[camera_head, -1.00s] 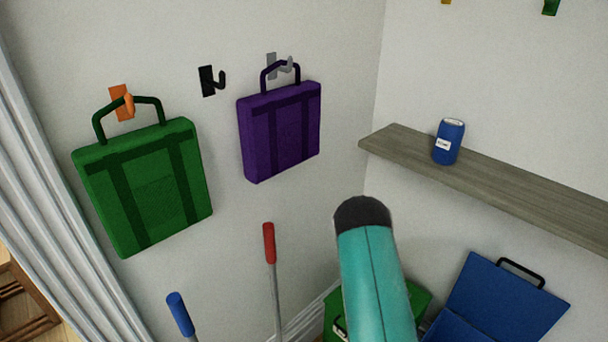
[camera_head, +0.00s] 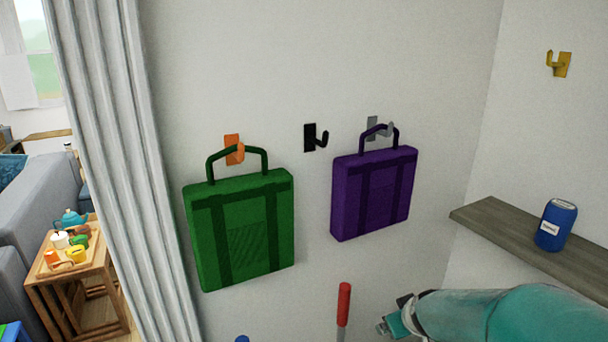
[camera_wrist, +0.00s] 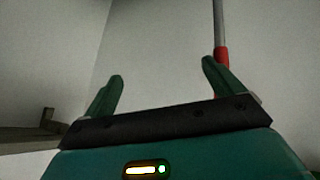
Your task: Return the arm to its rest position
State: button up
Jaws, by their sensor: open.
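My arm, teal, reaches in from the lower right of the head view, and my gripper (camera_head: 392,322) shows small at its left end, below the purple bag. In the wrist view my gripper (camera_wrist: 164,72) has its two dark green fingers spread wide, with nothing between them. A red-handled pole (camera_head: 343,304) stands just left of the gripper in the head view. Its red part (camera_wrist: 221,57) shows behind the right finger in the wrist view; whether they touch I cannot tell.
A green bag (camera_head: 240,228) hangs on an orange hook, a purple bag (camera_head: 372,195) on a grey one. The black hook (camera_head: 312,138) is empty. A wall shelf (camera_head: 495,220) at right holds a blue can (camera_head: 556,225). A curtain (camera_head: 112,150) and wooden table (camera_head: 75,285) are left.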

jog(key=s+a+r+m+g, duration=0.1)
jog(key=s+a+r, duration=0.2)
jog(key=s+r, duration=0.3)
jog(key=s+a+r+m+g, duration=0.1)
jog(key=s+r, duration=0.5)
jog(key=s, duration=0.8)
jog(key=a+m, duration=0.1)
jog(key=a, duration=0.1)
jog(key=shift+a+y, duration=0.3)
jog(key=shift+a, duration=0.05)
